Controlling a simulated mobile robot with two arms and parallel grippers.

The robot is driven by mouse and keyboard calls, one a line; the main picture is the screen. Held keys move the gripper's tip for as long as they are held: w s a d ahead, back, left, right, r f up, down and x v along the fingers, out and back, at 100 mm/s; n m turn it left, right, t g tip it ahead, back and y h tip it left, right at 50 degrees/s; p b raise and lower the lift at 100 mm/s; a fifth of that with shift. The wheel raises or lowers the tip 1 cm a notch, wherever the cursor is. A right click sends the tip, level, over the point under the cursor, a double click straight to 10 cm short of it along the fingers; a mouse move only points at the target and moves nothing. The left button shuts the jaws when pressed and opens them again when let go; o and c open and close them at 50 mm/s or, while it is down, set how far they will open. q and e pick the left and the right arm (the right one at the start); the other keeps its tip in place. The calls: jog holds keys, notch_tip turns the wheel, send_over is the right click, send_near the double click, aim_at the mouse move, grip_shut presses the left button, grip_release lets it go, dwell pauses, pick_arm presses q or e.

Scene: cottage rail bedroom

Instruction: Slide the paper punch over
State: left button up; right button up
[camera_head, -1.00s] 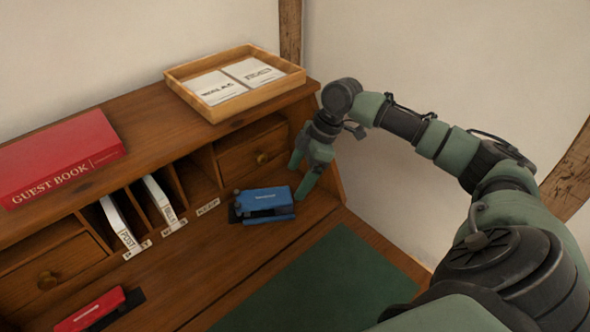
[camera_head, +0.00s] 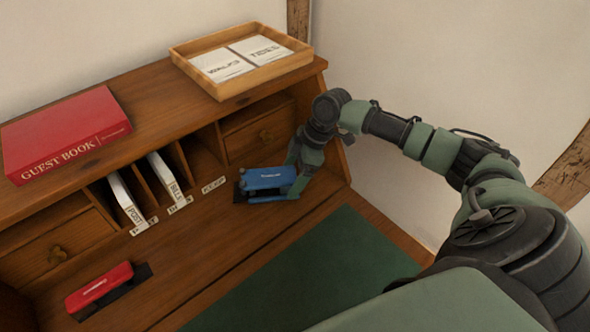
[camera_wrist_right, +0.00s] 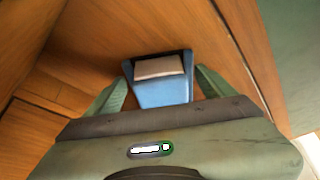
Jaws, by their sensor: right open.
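The blue paper punch (camera_head: 268,178) lies on the desk's wooden ledge below the cubbyholes, with a dark patch under its left side. My right gripper (camera_head: 296,180) is at its right end, low over the ledge. In the right wrist view the punch (camera_wrist_right: 161,92) shows end-on between the two green fingers, with a pale bar across it. The fingers are open, one on each side; I cannot tell if they touch it. My left gripper is out of view.
A red stapler-like tool (camera_head: 98,287) lies at the left on a dark patch. Upright card dividers (camera_head: 127,203) stand in the slots. A guest book (camera_head: 65,135) and a wooden tray (camera_head: 232,91) sit on top. The green mat (camera_head: 310,270) is clear.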

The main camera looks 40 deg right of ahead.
grip_shut()
jog(key=shift+s+a+p, duration=0.15)
jog(key=shift+a+p, duration=0.55)
jog(key=shift+a, duration=0.3)
grip_release()
jog(key=shift+d, duration=0.1)
jog(key=v, duration=0.7)
jog(key=shift+r, duration=0.4)
jog(key=shift+f, duration=0.1)
